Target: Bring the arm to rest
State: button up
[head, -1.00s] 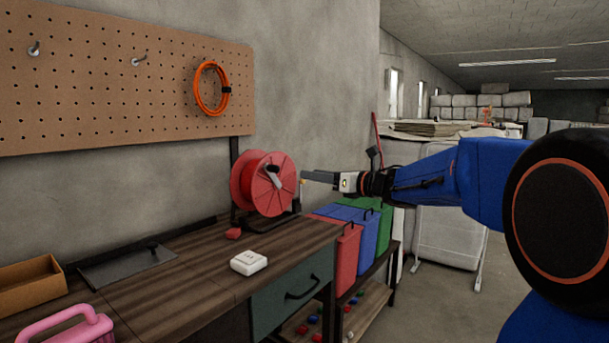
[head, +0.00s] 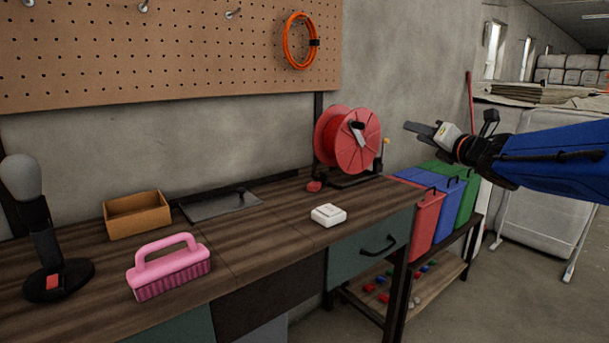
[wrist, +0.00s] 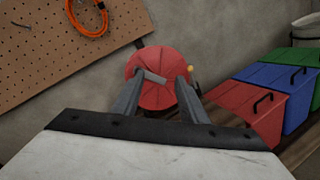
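My gripper (head: 422,132) is in the air at the right in the head view, to the right of the red reel and above the coloured bins. In the wrist view my gripper (wrist: 158,92) shows its two grey fingers apart with nothing held between them. The red reel (head: 341,145) stands on its black stand at the far right end of the workbench (head: 265,235). It also shows beyond the fingers in the wrist view (wrist: 155,62). My blue arm reaches in from the right edge.
On the bench are a pink brush (head: 168,262), a cardboard tray (head: 137,214), a white box (head: 328,215) and a dark-based lamp-like object (head: 45,250). Red (head: 425,218), blue (head: 432,187) and green (head: 467,200) bins stand right of it. An orange coil (head: 288,42) hangs on the pegboard.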

jog(key=s+d+f+m+g+h, duration=0.2)
jog(key=s+f+m+h, duration=0.3)
jog(key=s+m, duration=0.4)
jog(key=s+d+f+m+g+h, duration=0.2)
jog(key=s+d+f+m+h, duration=0.15)
jog(key=s+f+m, duration=0.65)
jog(key=s+a+f+m+g+y, duration=0.1)
jog(key=s+a+f+m+g, duration=0.3)
jog(key=s+f, duration=0.4)
jog(key=s+a+f+m+g+y, duration=0.2)
jog(key=s+a+f+m+g, duration=0.2)
jog(key=s+f+m, duration=0.4)
jog(key=s+a+m, duration=0.1)
jog(key=s, duration=0.3)
jog(key=shift+s+a+f+m+g, duration=0.3)
jog(key=shift+a+f, duration=0.05)
